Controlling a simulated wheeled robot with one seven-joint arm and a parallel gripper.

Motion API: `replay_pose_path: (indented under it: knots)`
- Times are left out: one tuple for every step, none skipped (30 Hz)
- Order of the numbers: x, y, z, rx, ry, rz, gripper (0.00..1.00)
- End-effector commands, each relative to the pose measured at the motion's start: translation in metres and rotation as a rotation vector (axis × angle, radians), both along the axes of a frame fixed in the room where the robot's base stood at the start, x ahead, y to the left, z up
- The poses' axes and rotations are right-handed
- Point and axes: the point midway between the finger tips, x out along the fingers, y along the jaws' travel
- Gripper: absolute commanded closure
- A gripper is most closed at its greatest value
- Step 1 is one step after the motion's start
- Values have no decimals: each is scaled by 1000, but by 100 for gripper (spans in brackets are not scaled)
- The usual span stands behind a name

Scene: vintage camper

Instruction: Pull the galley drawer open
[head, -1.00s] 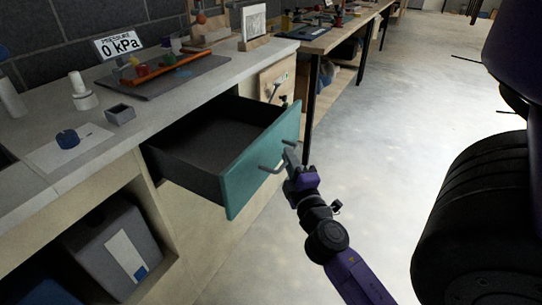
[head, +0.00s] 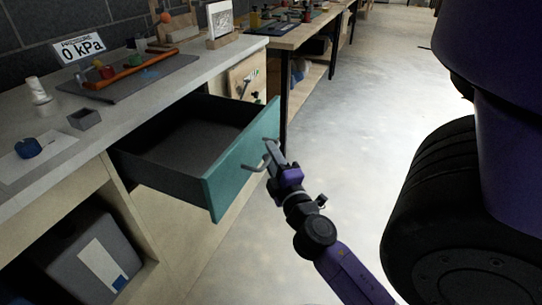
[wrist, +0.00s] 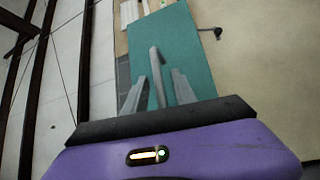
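The galley drawer is pulled well out of its cabinet, its teal front (head: 240,165) facing my arm and its dark grey inside (head: 185,140) empty. A grey bar handle (head: 252,167) is on the front. My gripper (head: 270,153) is at the handle. In the wrist view the handle (wrist: 155,62) lies between the two spread fingers (wrist: 158,88), with visible gaps beside it; the teal front (wrist: 190,45) is behind. Contact with the handle cannot be made out.
A grey bin (head: 85,255) stands in the open shelf below. Concrete floor (head: 345,120) between is clear.

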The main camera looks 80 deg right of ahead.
Motion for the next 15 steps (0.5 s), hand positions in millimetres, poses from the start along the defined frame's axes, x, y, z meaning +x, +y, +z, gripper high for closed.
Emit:
replay_pose_path:
  knots:
    - [0, 0, 0, -1, -1, 0, 68]
    - [0, 0, 0, -1, -1, -1, 68]
    - [-1, 1, -1, -1, 0, -1, 68]
    - [-2, 3, -1, -1, 0, -1, 68]
    - [-4, 4, -2, -1, 0, -1, 68]
    - [-6, 8, -4, -1, 2, -2, 68]
    - [-8, 11, -5, -1, 2, -2, 68]
    - [-10, 15, -6, -1, 2, -1, 68]
    - [-14, 20, -8, 0, 2, -3, 68]
    - [-16, 25, -9, 0, 2, -3, 68]
    - [-19, 29, -10, 0, 2, -2, 68]
    - [-23, 34, -11, 0, 2, -3, 68]
    - [-25, 39, -11, 0, 2, -2, 68]
    - [-27, 43, -12, 1, 3, -3, 68]
    - [-30, 47, -12, 1, 1, -3, 68]
